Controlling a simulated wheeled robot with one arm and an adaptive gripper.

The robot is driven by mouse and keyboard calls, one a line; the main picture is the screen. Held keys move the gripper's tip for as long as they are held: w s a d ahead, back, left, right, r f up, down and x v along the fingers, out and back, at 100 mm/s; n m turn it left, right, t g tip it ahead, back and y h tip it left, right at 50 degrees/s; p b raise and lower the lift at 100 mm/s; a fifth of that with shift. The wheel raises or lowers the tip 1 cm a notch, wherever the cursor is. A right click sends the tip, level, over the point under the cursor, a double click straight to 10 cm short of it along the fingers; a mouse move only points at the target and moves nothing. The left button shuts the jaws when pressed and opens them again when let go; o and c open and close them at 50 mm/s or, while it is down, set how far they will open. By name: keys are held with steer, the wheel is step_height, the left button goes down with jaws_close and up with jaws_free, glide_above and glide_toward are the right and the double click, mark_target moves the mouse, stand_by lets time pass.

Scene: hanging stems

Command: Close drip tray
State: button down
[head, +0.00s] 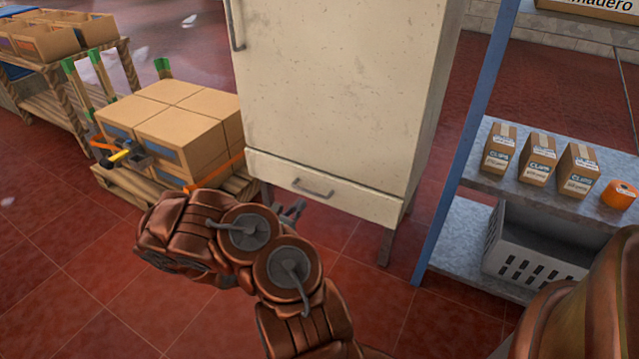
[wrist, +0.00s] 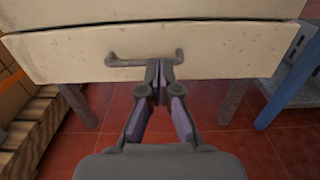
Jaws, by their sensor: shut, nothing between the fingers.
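The drip tray (head: 330,189) is the low drawer front of the cream cabinet, with a grey bar handle (head: 313,188). In the head view its front looks about flush with the cabinet body above, though I cannot tell whether a small gap remains. In the wrist view the drip tray front (wrist: 220,48) spans the top, with its handle (wrist: 128,61) running across the middle. My gripper (wrist: 160,65) is shut and empty, its tips at the handle's right half; I cannot tell if they touch. In the head view my gripper (head: 292,210) is partly hidden by my arm, just below the drawer.
The tall cabinet door (head: 340,90) is above the tray. A pallet with cardboard boxes (head: 180,130) stands at left. A blue-posted shelf (head: 470,170) with small boxes and a grey crate (head: 535,245) stands at right. Red tiled floor is open at lower left.

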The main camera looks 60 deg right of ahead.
steer(key=b, duration=0.4)
glide_toward(323, 177)
steer(key=d, duration=0.5)
steer(key=shift+d+f, duration=0.1)
steer(key=shift+d, duration=0.1)
steer(key=shift+w+d+b, duration=0.15)
steer(key=shift+d+b, duration=0.25)
steer(key=shift+d, duration=0.5)
